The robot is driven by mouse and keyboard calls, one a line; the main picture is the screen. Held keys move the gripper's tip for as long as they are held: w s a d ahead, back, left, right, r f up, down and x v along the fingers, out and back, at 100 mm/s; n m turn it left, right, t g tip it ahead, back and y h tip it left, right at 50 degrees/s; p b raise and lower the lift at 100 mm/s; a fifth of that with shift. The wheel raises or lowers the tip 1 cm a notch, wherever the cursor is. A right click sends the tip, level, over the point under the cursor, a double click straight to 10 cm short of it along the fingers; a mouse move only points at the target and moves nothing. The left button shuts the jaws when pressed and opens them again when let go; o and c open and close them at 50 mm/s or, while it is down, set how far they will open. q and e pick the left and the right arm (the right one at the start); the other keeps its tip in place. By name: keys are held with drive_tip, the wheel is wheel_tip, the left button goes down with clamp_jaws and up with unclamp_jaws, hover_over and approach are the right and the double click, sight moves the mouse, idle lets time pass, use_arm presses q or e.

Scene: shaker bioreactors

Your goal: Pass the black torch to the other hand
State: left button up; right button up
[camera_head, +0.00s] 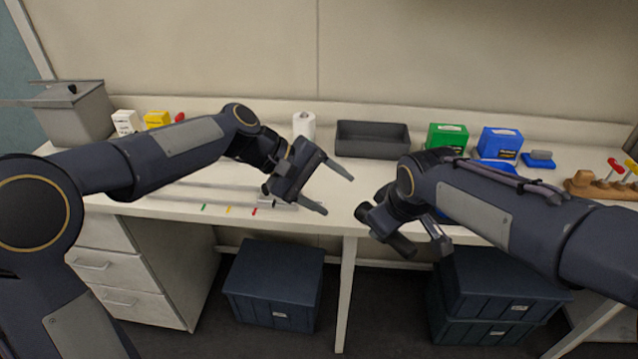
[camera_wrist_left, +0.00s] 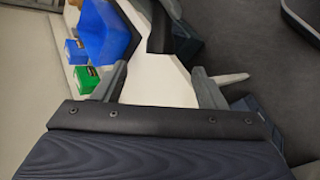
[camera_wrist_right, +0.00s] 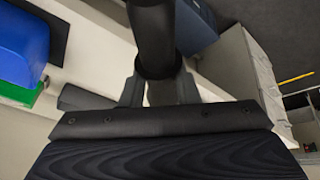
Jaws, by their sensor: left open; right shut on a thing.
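The black torch (camera_head: 400,244) is a dark cylinder at the table's front edge in the head view, partly hidden by my right gripper. My right gripper (camera_head: 412,232) is shut on it. In the right wrist view the torch (camera_wrist_right: 152,38) stands out between the fingers (camera_wrist_right: 158,92) and extends beyond them. My left gripper (camera_head: 337,194) is open and empty, to the left of the torch and apart from it, above the table. In the left wrist view its fingers (camera_wrist_left: 161,82) are spread with nothing between them.
A dark tray (camera_head: 372,140), paper roll (camera_head: 304,125), green box (camera_head: 447,137) and blue box (camera_head: 500,142) stand at the back of the table (camera_head: 335,172). A grey bin (camera_head: 75,112) is at left. A wooden tool holder (camera_head: 600,187) is at right. Crates (camera_head: 275,285) sit below.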

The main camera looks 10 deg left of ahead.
sight(358, 207)
use_arm(q)
drive_tip(key=x, duration=0.9)
drive_tip(key=shift+d+f, duration=0.25)
drive_tip(key=c, duration=0.9)
drive_tip(key=shift+c, duration=0.9)
use_arm(e)
drive_tip(key=o, duration=1.1)
drive_tip(key=shift+c, duration=0.2)
drive_tip(key=shift+r, duration=0.1)
